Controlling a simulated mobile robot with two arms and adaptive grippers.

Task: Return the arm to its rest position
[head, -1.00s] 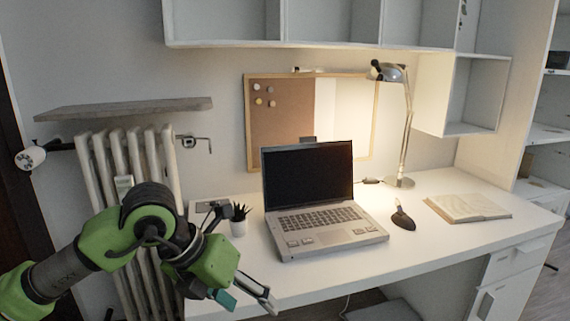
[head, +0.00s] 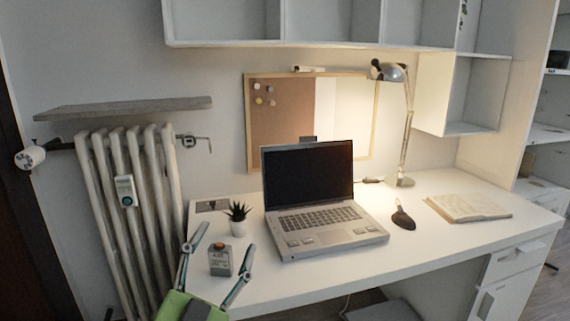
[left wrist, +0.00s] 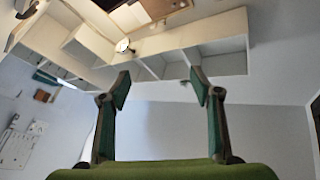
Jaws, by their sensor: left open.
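My left gripper (head: 222,262) is at the lower left of the head view, at the desk's front left corner, with its two fingers spread and pointing up in the picture. A small grey device with an orange top (head: 220,261) shows between the fingers in the picture; the fingers do not grip it. In the left wrist view, my left gripper (left wrist: 162,90) is open with nothing between its fingers, facing the shelves and wall. The rest of the left arm is mostly out of the head view. My right gripper is not in view.
Wall shelves (head: 330,22) hang above.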

